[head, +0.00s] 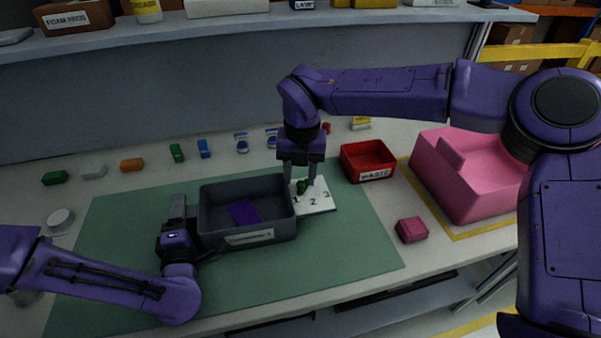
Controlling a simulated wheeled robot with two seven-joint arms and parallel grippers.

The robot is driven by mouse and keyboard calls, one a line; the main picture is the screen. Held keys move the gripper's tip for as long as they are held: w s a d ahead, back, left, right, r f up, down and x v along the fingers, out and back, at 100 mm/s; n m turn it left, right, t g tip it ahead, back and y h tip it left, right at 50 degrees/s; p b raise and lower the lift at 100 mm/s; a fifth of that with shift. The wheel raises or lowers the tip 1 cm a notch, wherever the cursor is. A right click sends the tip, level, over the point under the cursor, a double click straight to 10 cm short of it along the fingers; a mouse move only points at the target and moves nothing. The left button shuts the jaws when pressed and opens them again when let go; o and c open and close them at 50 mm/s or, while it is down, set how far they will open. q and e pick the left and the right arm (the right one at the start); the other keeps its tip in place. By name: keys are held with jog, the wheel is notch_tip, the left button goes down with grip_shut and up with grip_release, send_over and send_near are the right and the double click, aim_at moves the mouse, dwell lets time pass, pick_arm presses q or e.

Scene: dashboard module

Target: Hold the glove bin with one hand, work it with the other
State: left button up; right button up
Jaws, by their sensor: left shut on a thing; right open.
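The glove bin (280,228) is a dark grey open box with a white label on its front, standing on the green mat. A flat purple piece (244,212) lies inside it. My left gripper (190,226) is at the bin's left end and shut on its wall; the fingertips are partly hidden. My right gripper (299,176) points down just beyond the bin's right end, open, over a white card (322,203) marked with numbers. A small green object (302,187) is at its fingertips, on or just above the card; I cannot tell whether they touch.
A red labelled bin (378,176) stands right of the card. A large pink bin (470,200) sits inside yellow tape at the right, with a small pink box (411,230) before it. Several small coloured items line the back. The green mat (330,255) is clear in front.

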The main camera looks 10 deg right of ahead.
jog(key=shift+f, duration=0.15)
grip_shut()
jog(key=shift+s+n, duration=0.15)
jog(key=shift+n, duration=0.55)
jog(key=shift+s+d+n, duration=0.1)
jog(key=shift+d+n, duration=0.15)
jog(key=shift+n, duration=0.55)
jog(key=n, duration=0.2)
jog(key=d+n, duration=0.1)
jog(key=n, duration=0.1)
jog(key=shift+s+d+n, duration=0.1)
jog(key=shift+d+n, duration=0.1)
jog(key=shift+n, duration=0.1)
pick_arm(q)
jog(key=shift+a, duration=0.1)
pick_arm(e)
jog(key=n, duration=0.1)
jog(key=d+n, duration=0.1)
jog(key=n, duration=0.3)
jog(key=shift+d, duration=0.25)
pick_arm(q)
jog(key=shift+a, duration=0.1)
pick_arm(e)
jog(key=shift+w+d+f+n, duration=0.1)
jog(key=shift+w+d+n, duration=0.1)
jog(key=shift+n, duration=0.6)
jog(key=shift+w+d+n, duration=0.1)
jog(key=shift+d+n, duration=0.1)
jog(key=shift+n, duration=0.6)
